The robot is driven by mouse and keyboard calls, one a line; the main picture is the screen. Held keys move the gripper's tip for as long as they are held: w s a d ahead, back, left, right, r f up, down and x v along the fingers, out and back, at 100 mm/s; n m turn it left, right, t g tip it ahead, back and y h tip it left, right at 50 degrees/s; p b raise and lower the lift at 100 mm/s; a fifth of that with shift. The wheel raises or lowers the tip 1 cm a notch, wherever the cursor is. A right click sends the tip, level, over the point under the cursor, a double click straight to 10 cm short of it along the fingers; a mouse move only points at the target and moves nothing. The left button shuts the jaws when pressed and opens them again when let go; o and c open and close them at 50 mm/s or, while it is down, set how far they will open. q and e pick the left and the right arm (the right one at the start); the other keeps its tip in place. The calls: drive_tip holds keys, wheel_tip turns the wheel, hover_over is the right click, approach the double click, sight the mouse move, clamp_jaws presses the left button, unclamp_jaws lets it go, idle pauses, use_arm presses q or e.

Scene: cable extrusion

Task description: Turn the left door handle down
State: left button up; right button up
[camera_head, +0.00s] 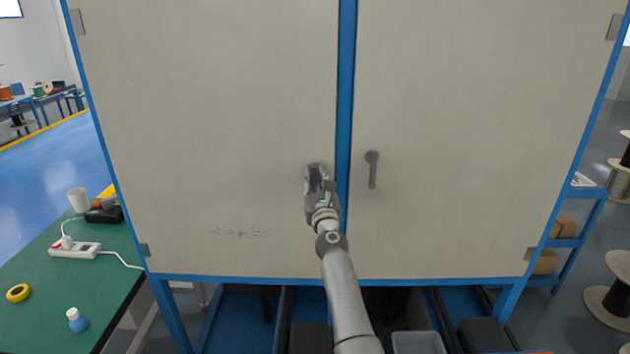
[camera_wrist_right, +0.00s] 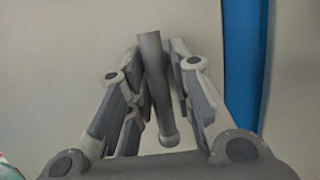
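The left door handle (camera_wrist_right: 154,78) is a dark grey lever on the cream left door (camera_head: 210,120). In the right wrist view it hangs nearly straight down, its free end lowest. My right gripper (camera_head: 318,178) is at this handle, and its fingers (camera_wrist_right: 158,85) lie on both sides of the lever, very close to it. Whether they press on it cannot be made out. In the head view the gripper hides most of the handle. My left gripper is not in view.
The right door (camera_head: 460,120) has a similar handle (camera_head: 372,169) hanging down. A blue post (camera_head: 346,90) runs between the doors. A green table (camera_head: 105,248) at left holds a power strip (camera_head: 75,250), tape (camera_head: 18,292) and a bottle (camera_head: 77,320). Spools stand at right.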

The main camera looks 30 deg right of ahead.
sight(314, 172)
drive_tip(key=shift+o, duration=1.3)
drive_tip(key=shift+a, duration=0.1)
drive_tip(key=shift+d+r, duration=0.2)
drive_tip(key=shift+r, duration=0.8)
drive_tip(key=shift+a+r, duration=0.15)
drive_tip(key=shift+r, duration=3.8)
